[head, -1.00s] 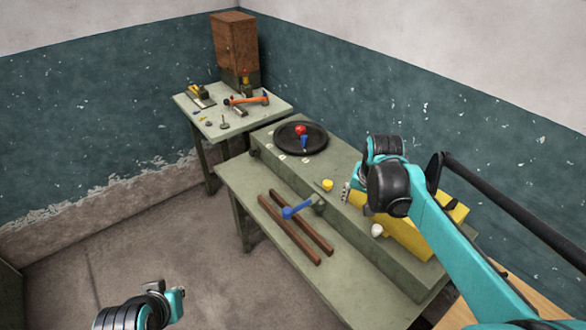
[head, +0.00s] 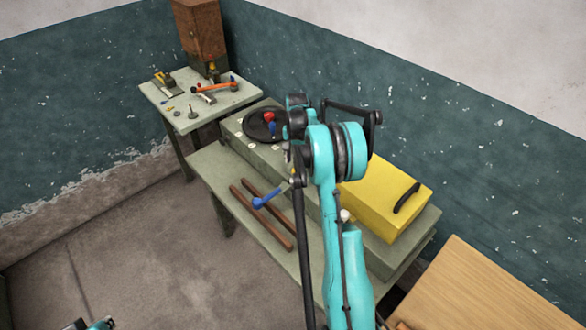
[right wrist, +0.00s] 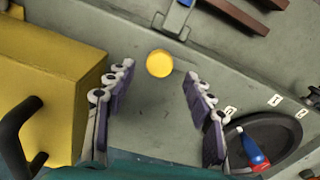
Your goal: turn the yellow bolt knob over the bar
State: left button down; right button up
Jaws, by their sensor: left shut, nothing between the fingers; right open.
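The yellow bolt knob (right wrist: 159,63) shows as a round yellow cap on the grey-green bench face in the right wrist view. My left gripper (head: 103,323) is at the bottom left edge of the head view, shut and empty, away from the bench. I cannot make out the bar clearly.
A yellow box (head: 385,195) with a black handle stands beside the right arm. A blue-handled lever (head: 267,200) lies near two brown rails (head: 262,215). A black dial (head: 258,122) carries a red and blue pointer. A table (head: 207,112) with tools stands behind.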

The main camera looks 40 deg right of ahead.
aim_at(296, 170)
jog(key=shift+f, duration=1.9)
jog(key=c, duration=1.2)
jog(key=shift+o, duration=0.2)
